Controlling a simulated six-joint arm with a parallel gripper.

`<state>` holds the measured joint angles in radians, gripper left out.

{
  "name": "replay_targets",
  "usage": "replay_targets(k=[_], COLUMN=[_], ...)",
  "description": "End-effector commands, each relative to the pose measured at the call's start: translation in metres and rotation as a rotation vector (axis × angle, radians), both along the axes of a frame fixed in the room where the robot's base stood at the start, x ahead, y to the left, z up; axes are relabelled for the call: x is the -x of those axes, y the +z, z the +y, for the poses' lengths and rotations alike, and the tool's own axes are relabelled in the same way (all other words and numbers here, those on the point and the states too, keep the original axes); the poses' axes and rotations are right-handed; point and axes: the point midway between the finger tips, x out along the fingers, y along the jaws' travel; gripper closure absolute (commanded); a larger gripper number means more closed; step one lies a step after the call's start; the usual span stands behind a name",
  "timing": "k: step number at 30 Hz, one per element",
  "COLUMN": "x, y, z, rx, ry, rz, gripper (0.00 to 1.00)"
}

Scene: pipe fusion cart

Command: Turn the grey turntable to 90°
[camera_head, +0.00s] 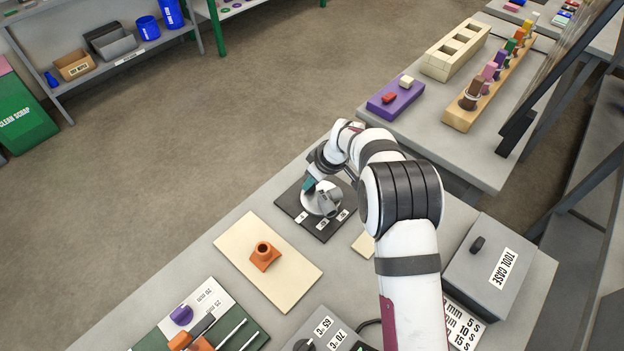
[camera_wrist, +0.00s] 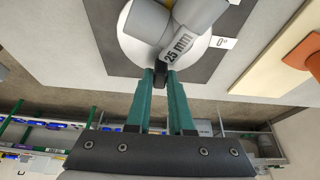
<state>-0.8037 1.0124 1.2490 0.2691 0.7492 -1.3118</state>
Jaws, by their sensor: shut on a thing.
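The grey turntable (camera_head: 313,206) is a pale round disc on a dark square plate (camera_head: 288,202) with small white labels; it also shows in the wrist view (camera_wrist: 135,47). A grey pipe piece (camera_wrist: 148,20) marked "25 mm" sits on the disc. A "0°" label (camera_wrist: 222,43) lies beside the disc, on its right in the wrist view. My gripper (camera_head: 309,186) is at the disc's left edge in the head view. Its teal fingers (camera_wrist: 161,75) are shut on a dark handle at the disc's rim, mostly hidden between the fingertips.
A cream board (camera_head: 240,238) with an orange saddle fitting (camera_head: 264,256) lies left of the plate. A grey tool case (camera_head: 487,262) stands at the right, beyond my arm. A second table (camera_head: 430,150) with a purple block (camera_head: 396,97) stands behind. The table's far edge is close to the plate.

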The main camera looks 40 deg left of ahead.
Motion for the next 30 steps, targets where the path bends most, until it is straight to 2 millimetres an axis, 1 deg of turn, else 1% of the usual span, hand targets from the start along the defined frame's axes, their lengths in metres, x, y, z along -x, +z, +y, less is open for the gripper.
replay_targets(k=[13,14,15,18,26,29,30], x=[0.001,0.001,0.001,0.001,0.0,0.0,0.0], y=[-0.001,-0.001,-0.001,-0.001,0.0,0.006,0.012], z=[-0.001,-0.001,-0.001,-0.001,0.0,-0.002,-0.004], rx=[0.003,0.003,0.003,0.002,0.001,0.0,0.0], ry=[0.006,0.006,0.006,0.005,0.005,0.004,0.004], rz=[0.003,0.004,0.003,0.002,0.001,0.0,-0.001], gripper=[1.0,0.75,0.67,0.5,0.5,0.5,0.5])
